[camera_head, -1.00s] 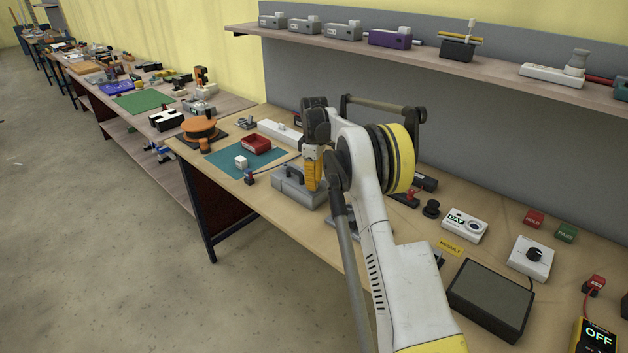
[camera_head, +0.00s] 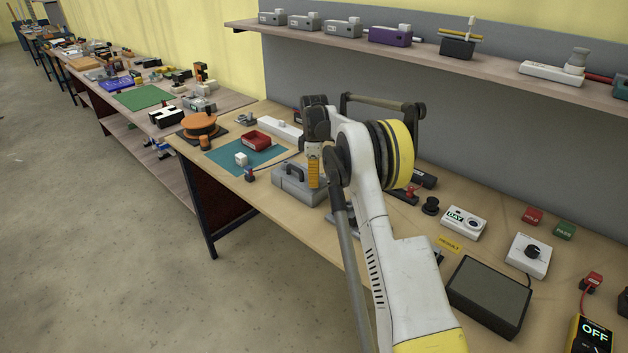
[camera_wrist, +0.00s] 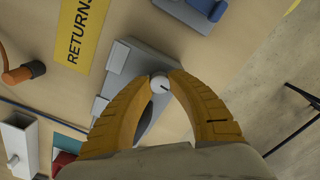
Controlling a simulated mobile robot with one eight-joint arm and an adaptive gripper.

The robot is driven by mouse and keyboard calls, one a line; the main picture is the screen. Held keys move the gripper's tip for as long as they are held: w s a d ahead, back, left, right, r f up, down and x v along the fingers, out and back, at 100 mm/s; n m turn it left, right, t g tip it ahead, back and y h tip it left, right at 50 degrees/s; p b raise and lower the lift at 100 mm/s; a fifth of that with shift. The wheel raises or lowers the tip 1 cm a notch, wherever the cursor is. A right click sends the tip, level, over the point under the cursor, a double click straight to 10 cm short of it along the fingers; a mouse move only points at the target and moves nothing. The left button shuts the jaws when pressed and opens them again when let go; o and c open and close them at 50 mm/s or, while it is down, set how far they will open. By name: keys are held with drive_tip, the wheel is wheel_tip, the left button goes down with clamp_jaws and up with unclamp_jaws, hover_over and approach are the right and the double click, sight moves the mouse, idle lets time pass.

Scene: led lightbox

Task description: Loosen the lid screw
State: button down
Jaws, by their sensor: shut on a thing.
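The lid screw (camera_wrist: 160,83) shows in the wrist view as a small pale round head with a dark slot mark. My gripper (camera_wrist: 160,77) has its two yellow fingers closed on the screw from both sides. The grey box (camera_head: 290,190) with a dark carry handle stands on the bench in the head view; part of it also shows in the wrist view (camera_wrist: 122,68), behind and beside the fingers. In the head view my gripper (camera_head: 313,184) points down at the right end of the box lid, and the screw is hidden there.
A teal mat (camera_head: 225,157) with a red tray (camera_head: 257,140) and a white cube (camera_head: 241,159) lies left of the box. A yellow RETURNS label (camera_wrist: 83,35) is near the box. A dark panel (camera_head: 490,297) and a dial box (camera_head: 529,256) stand to the right.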

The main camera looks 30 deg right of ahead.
drive_tip(key=c, duration=1.2)
unclamp_jaws()
wheel_tip(320, 180, up, 12)
